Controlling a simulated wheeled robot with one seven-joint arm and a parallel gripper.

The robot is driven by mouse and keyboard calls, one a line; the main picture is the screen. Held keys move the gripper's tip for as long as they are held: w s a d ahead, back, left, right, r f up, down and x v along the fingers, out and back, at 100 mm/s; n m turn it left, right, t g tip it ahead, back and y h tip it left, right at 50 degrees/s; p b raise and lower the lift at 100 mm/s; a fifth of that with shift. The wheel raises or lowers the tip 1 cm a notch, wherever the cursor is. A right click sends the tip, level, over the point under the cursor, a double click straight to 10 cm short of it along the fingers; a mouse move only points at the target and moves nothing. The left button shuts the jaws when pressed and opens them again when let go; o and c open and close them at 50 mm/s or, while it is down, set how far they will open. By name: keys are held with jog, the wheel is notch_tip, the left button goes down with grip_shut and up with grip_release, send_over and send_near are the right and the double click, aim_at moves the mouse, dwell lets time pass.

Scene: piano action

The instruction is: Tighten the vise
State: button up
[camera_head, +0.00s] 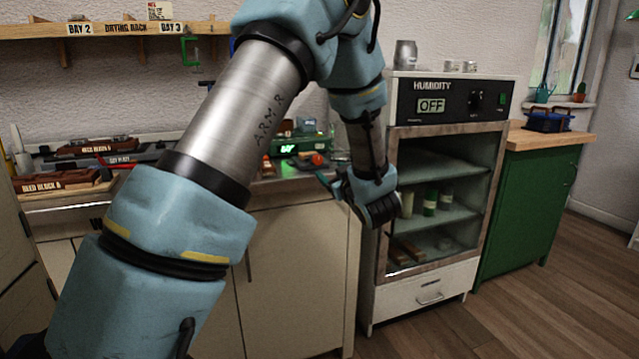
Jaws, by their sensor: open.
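A green object (310,141) sits on the bench behind my arm, partly hidden, and is too small to identify. My gripper (330,184) is in front of the bench edge, left of the humidity cabinet. It is open, and I see nothing held in it. Its fingers are small and dark, partly covered by my wrist.
The humidity cabinet (447,291) has a glass front with jars inside, and its display reads OFF. A green cabinet (530,200) with a blue item (548,121) on top stands at right. Labelled blocks (62,180) lie at left. Floor at lower right is clear.

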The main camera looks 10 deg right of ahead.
aim_at(318, 161)
jog(key=w, duration=0.3)
jog(key=w+p, duration=0.1)
jog(key=w, duration=0.3)
jog(key=w+a, duration=0.1)
jog(key=w, duration=0.2)
jog(key=shift+w+p, duration=0.15)
jog(key=shift+p, duration=0.2)
jog(key=shift+f, duration=0.1)
grip_shut()
